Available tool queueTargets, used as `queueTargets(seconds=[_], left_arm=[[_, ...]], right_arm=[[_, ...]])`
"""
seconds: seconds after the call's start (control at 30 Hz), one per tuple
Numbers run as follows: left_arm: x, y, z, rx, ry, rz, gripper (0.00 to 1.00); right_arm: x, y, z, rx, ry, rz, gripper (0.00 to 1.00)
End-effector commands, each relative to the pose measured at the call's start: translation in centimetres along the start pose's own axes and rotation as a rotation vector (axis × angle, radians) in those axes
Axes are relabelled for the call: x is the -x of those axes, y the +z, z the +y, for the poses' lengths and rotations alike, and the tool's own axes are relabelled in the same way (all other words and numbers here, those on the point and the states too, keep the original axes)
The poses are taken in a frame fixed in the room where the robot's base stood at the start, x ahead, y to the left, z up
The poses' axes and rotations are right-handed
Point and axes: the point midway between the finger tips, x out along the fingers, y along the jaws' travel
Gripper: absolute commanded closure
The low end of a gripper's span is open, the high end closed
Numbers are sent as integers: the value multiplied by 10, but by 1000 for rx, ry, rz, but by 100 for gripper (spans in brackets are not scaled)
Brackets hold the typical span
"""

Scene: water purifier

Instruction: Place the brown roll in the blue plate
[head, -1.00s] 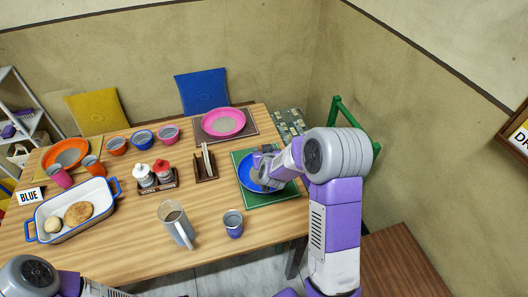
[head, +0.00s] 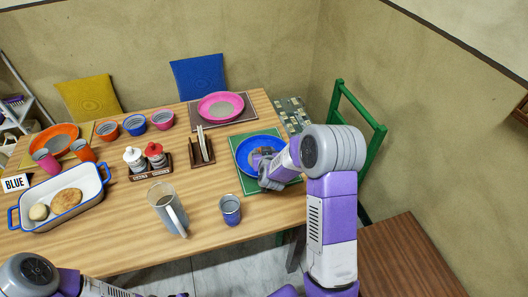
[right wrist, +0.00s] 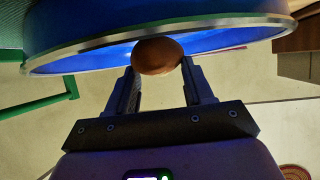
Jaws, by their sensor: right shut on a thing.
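The brown roll (right wrist: 157,57) is between the fingertips of my right gripper (right wrist: 158,72) in the right wrist view, and the gripper is shut on it. The blue plate (head: 247,147) lies on a green mat (head: 249,183) at the table's right end. Its rim also shows close to the roll in the right wrist view (right wrist: 90,42). In the head view my right gripper (head: 266,166) is over the front part of the plate, and the roll cannot be made out there. I cannot tell whether the roll touches the plate. Only part of my left arm shows at the bottom left; its fingers are not clear.
A white-and-blue baking dish (head: 92,180) holding bread is at the left. A pink plate (head: 221,106) lies behind. A green chair (head: 362,120) stands right.

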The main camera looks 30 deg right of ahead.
Motion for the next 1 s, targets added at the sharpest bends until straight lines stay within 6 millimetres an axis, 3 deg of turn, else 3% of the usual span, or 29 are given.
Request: queueTargets(seconds=[0.27, 0.3, 0.47, 1.0], left_arm=[[0, 0, 0, 0, 0, 0, 57], [0, 0, 0, 0, 0, 0, 57], [0, 0, 0, 0, 0, 0, 57], [0, 0, 0, 0, 0, 0, 57]], right_arm=[[0, 0, 0, 0, 0, 1, 78], [0, 0, 0, 0, 0, 1, 42], [0, 0, 0, 0, 0, 1, 19], [0, 0, 0, 0, 0, 1, 19]])
